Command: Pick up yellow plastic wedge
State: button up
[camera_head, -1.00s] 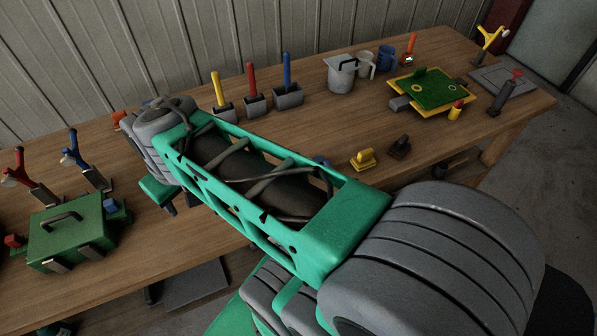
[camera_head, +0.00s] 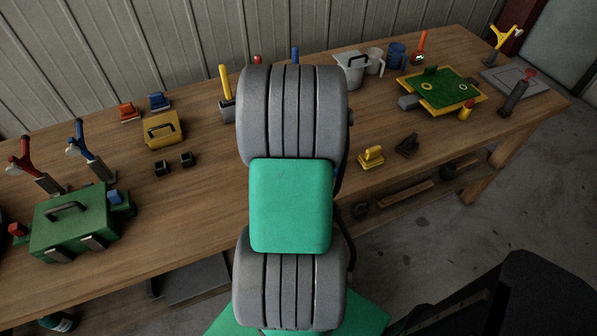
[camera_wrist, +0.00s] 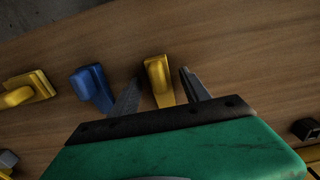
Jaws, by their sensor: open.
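The yellow plastic wedge (camera_wrist: 158,80) stands on the wooden table in the wrist view. My gripper (camera_wrist: 156,84) is open, with one grey finger to the left of the wedge and the other to the right. Small gaps show on both sides, and the wedge is not clamped. I cannot tell how far the fingertips are above the table. In the head view my arm hides the wedge and the gripper.
A blue wedge (camera_wrist: 92,88) stands close to my left finger in the wrist view. Further left is a yellow handled block (camera_wrist: 27,90), also in the head view (camera_head: 371,157). A yellow box (camera_head: 163,130) and small black blocks (camera_head: 174,163) lie left of my arm.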

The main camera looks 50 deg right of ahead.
jog(key=shift+f, duration=0.1)
jog(key=shift+c, duration=0.4)
grip_shut()
